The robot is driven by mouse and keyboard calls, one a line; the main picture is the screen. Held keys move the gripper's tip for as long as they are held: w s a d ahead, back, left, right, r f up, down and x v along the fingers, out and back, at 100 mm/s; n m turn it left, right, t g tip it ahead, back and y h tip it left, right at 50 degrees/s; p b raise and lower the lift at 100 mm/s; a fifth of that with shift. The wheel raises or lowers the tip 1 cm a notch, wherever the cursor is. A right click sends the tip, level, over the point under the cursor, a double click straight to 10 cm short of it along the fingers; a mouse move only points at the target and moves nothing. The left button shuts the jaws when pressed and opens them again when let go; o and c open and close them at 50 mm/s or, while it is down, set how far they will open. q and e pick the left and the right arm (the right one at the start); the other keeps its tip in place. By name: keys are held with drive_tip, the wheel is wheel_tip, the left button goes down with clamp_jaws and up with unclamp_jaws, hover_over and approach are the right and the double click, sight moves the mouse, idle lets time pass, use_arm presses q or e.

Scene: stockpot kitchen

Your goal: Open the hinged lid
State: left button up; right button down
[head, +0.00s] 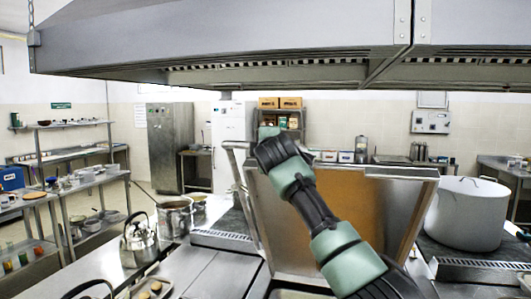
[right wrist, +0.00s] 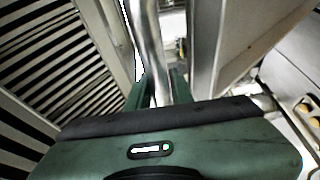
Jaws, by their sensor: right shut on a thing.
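The hinged lid (head: 400,208) of the cooking unit stands raised and steep in the middle of the head view, its brownish inner face toward me. A metal tube handle (head: 232,165) runs along the lid's left side. My right arm reaches across the front of the lid, hiding part of it. My right gripper (head: 266,132) is at the lid's upper left, by the handle. In the right wrist view, the right gripper (right wrist: 155,92) is shut on the shiny handle bar (right wrist: 147,35). My left gripper is not in view.
A large stockpot (head: 467,212) stands right of the lid. A kettle (head: 139,240) and a smaller pot (head: 175,217) stand on the left counter. A metal hood (head: 220,45) hangs overhead. Open floor lies at the far left.

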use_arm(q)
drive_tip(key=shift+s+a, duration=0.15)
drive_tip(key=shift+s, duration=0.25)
use_arm(e)
drive_tip(key=shift+f, duration=0.1)
drive_tip(key=c, duration=1.3)
unclamp_jaws()
drive_tip(key=shift+o, duration=0.2)
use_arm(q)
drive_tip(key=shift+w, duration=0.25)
use_arm(e)
drive_tip(key=shift+s+b, duration=0.4)
drive_tip(key=shift+b, duration=0.1)
use_arm(q)
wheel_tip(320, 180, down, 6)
drive_tip(key=b, duration=0.4)
drive_tip(key=shift+b, duration=0.4)
use_arm(e)
drive_tip(key=s, duration=0.7)
drive_tip(key=shift+d+r, duration=0.35)
drive_tip(key=shift+r, duration=0.05)
